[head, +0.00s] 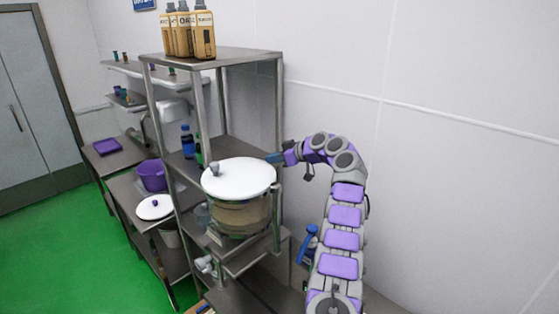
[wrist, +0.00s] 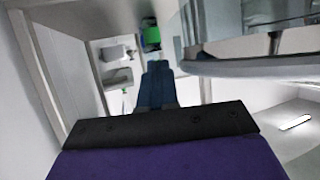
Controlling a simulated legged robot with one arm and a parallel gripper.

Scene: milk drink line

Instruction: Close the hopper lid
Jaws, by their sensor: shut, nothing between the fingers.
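The hopper (head: 240,217) is a tan round vessel on a metal stand in the middle of the head view. Its white round lid (head: 240,178) lies flat across the top, with a grey knob (head: 213,169) at its left side. I cannot tell whether the lid is fully seated. My gripper (head: 274,158) is at the lid's far right edge, close to the rim; contact is unclear. Its fingers are shut and empty. In the wrist view the shut blue fingers (wrist: 157,85) point ahead, with a pale round rim (wrist: 250,66) above them to the right.
A metal shelf frame (head: 215,58) stands behind the hopper, with brown bottles (head: 190,32) on top. A blue bottle (head: 187,142) stands on its middle shelf. A purple pot (head: 152,175) and a white round cover (head: 154,207) are on the left table. The wall is close on the right.

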